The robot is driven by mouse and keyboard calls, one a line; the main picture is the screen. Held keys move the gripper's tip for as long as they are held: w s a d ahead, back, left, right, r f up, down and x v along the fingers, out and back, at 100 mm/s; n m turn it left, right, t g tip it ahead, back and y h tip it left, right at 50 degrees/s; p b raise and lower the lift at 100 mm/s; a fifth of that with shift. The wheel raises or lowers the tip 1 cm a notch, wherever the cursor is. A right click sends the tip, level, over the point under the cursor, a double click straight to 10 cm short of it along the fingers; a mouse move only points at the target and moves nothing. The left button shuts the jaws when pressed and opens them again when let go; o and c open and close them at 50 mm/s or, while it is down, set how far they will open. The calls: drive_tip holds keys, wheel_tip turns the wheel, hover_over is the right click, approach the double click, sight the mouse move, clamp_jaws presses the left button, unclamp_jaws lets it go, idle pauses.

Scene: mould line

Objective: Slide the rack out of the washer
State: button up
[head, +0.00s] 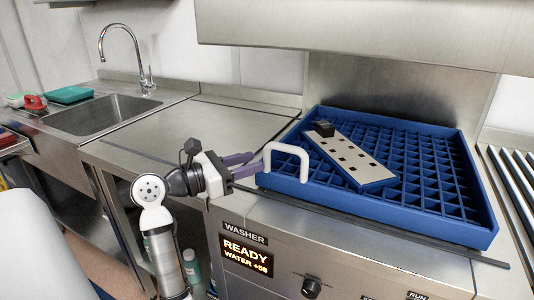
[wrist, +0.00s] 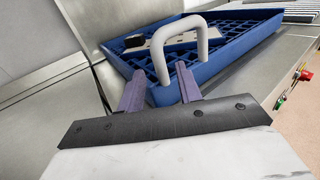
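The blue rack (head: 470,215) with a grid floor sits on the washer (head: 330,235), under its raised steel hood (head: 370,35). A white looped handle (head: 290,150) stands on the rack's left front corner. My gripper (head: 258,165) is just left of the handle, its purple fingers pointing at it. In the wrist view the fingers (wrist: 159,72) are spread apart, and one leg of the handle (wrist: 158,60) shows between them. I cannot tell whether they touch it. The rack (wrist: 225,65) also shows there, beyond the fingertips.
A pale plate (head: 350,155) with square holes and a black block (head: 324,128) lies in the rack. A bare steel counter (head: 190,130) lies left of the washer, then a sink (head: 100,115) with a tap. A roller track (head: 510,180) is at right. The washer display reads READY.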

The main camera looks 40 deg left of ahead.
sight(267, 171)
drive_tip(key=x, duration=0.5)
drive_tip(key=shift+w+p, duration=0.15)
drive_tip(key=shift+p, duration=0.2)
clamp_jaws()
